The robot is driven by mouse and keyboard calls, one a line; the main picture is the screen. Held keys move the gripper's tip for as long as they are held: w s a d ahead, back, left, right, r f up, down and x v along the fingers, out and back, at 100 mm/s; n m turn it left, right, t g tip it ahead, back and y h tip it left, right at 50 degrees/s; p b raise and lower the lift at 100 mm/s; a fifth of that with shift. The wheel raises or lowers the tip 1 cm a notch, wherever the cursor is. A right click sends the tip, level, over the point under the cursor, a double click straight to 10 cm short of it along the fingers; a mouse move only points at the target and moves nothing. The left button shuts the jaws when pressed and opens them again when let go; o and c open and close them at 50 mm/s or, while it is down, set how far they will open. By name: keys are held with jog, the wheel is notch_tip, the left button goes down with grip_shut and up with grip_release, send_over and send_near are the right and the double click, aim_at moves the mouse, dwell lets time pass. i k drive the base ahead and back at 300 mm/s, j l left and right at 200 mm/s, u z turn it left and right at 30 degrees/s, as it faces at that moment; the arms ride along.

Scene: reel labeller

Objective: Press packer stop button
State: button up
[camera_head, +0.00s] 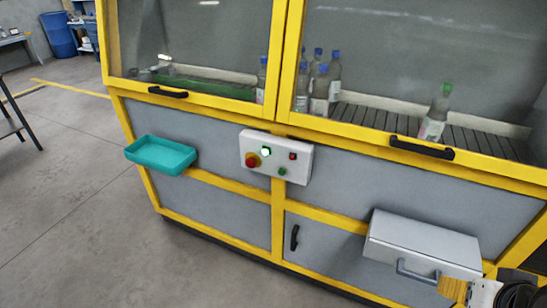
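A white control box (275,157) is fixed to the front of the yellow-framed machine, just below its windows. It carries a large red mushroom button (251,161) on a yellow base at the left and a brightly lit green button (265,151). A small red button (292,156) sits at the upper right, with a darker green button (282,171) below. No lettering is readable, so I cannot tell which one is labelled packer stop. Nothing touches or covers the box.
A teal tray (161,155) juts out left of the box, and a grey drawer-like box (424,244) juts out at lower right. Black handles (421,148) stick out from the windows. Bottles (436,115) stand behind the glass. The floor (70,210) at left is clear.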

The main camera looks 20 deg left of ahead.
aim_at(251, 162)
jog(key=u, duration=1.4)
jog(key=i+j+u, duration=0.15)
jog(key=i, duration=0.25)
jog(key=i+j+u, duration=0.2)
jog(key=i, duration=0.15)
jog(key=l, duration=0.05)
